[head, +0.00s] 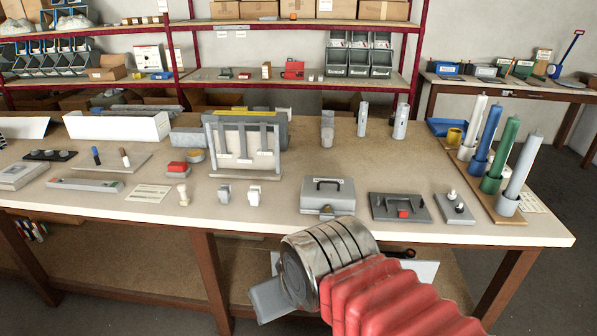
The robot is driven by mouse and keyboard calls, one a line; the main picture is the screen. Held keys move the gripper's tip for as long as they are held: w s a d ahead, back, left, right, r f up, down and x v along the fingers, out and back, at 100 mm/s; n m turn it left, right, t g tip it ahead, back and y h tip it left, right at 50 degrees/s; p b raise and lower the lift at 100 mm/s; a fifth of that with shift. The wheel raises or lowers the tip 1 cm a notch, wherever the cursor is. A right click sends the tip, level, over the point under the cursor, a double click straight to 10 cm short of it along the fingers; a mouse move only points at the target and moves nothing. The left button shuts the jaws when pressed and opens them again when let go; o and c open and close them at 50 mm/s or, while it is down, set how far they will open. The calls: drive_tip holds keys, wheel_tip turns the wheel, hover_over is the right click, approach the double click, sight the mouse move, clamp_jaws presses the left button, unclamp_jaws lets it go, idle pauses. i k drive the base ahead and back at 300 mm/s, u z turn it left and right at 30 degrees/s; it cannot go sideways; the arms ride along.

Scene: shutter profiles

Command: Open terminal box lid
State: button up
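A grey box with a black handle on its lid (328,192) stands near the front edge of the bench, right of centre; it looks like the terminal box. Its lid looks shut, and a small latch shows on its front. My gripper (270,299) is low in the picture, in front of the bench edge and below the box, apart from it. Only a flat grey part of the gripper shows beyond my metal wrist; the fingertips are not clear, so I cannot tell whether it is open or shut.
A grey plate with a black handle and red block (400,208) lies right of the box. Two small light blocks (239,194) stand to its left. Upright coloured cylinders (507,155) stand at the right end. The bench top (375,165) behind the box is fairly clear.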

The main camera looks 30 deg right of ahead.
sight(318, 192)
drive_tip(key=u, duration=0.1)
drive_tip(key=i, duration=1.35)
drive_tip(key=z, duration=0.65)
